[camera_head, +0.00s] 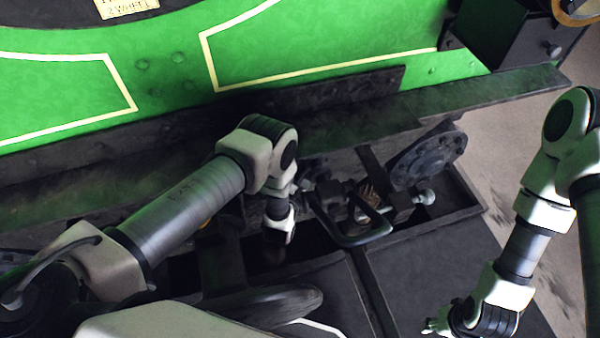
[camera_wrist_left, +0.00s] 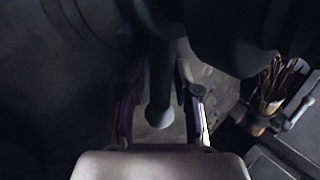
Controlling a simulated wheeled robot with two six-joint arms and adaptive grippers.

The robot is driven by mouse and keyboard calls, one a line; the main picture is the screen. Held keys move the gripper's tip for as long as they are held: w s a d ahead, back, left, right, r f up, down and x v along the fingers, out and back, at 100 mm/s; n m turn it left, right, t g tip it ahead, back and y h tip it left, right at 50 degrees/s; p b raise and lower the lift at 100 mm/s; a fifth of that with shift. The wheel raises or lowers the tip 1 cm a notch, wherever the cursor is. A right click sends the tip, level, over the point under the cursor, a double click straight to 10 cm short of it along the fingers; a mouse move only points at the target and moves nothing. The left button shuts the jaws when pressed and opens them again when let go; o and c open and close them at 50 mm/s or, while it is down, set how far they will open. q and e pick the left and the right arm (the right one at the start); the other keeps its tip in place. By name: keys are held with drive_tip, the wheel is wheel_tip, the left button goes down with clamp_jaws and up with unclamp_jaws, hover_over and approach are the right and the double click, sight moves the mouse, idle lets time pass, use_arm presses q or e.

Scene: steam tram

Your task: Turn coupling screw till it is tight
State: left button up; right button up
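My left gripper (camera_head: 278,238) points down into the dark frame well below the green panel. In the left wrist view its two fingers (camera_wrist_left: 160,108) stand apart on either side of a dark rod with a round ball end (camera_wrist_left: 159,115). Gaps show between the rod and the fingers. This rod looks like the coupling screw's handle, but its upper part is hidden in shadow. A dark coupling loop (camera_head: 352,238) lies just right of the gripper in the head view. My right gripper (camera_head: 436,325) is low at the right, away from the coupling; its fingers are too small to judge.
A brown ribbed piece (camera_head: 366,203) and a grey ball-ended lever (camera_head: 424,197) sit right of the loop. A round dark buffer-like disc (camera_head: 428,156) stands behind them. Dark floor plates (camera_head: 430,265) lie in front. The green panel (camera_head: 300,50) rises behind.

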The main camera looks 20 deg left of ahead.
use_arm(q)
drive_tip(key=shift+s, duration=0.3)
drive_tip(key=s+r, duration=0.2)
drive_tip(key=s, duration=0.9)
drive_tip(key=shift+d+r, duration=0.15)
drive_tip(key=shift+c, duration=0.3)
